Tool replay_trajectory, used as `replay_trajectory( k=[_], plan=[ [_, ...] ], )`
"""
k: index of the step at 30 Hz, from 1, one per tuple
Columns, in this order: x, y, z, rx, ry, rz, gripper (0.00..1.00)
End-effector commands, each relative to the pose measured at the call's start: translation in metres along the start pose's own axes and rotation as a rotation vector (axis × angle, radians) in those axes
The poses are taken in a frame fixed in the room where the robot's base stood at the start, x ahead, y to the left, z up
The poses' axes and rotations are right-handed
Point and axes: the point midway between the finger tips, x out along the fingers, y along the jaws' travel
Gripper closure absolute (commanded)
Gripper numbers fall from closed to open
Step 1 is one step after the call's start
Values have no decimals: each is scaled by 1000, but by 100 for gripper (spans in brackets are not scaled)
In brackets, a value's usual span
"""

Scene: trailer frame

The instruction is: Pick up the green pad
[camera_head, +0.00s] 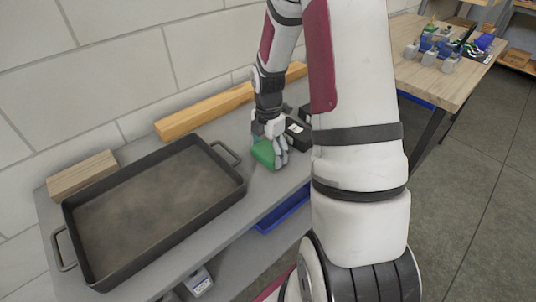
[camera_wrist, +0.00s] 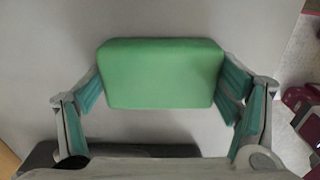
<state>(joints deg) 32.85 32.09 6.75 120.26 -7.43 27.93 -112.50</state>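The green pad (camera_wrist: 162,74) is a rounded rectangular block, seen in the wrist view between the two fingers of my gripper (camera_wrist: 163,84). The teal inner faces of the fingers meet its left and right short edges, with no clear gap on either side. In the head view the pad (camera_head: 264,153) shows at the fingertips of my gripper (camera_head: 270,150), above the grey table, and one grey finger covers its right part. I cannot tell whether the pad touches the table.
A large dark tray (camera_head: 240,187) stands left of my gripper on the grey table (camera_head: 222,226). A wooden beam (camera_head: 205,112) lies along the wall, and a black box (camera_head: 298,134) sits close behind my gripper. A blue bin (camera_head: 284,211) is below the table edge.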

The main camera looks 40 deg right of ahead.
Motion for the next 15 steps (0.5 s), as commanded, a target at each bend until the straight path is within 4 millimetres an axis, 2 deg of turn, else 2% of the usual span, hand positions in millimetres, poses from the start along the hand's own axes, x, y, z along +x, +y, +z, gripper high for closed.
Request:
replay_trajectory(
  k=[10,15],
  plan=[
    [0,0,0,0,0,0,45],
    [-8,0,0,0,-1,2,45]
  ],
)
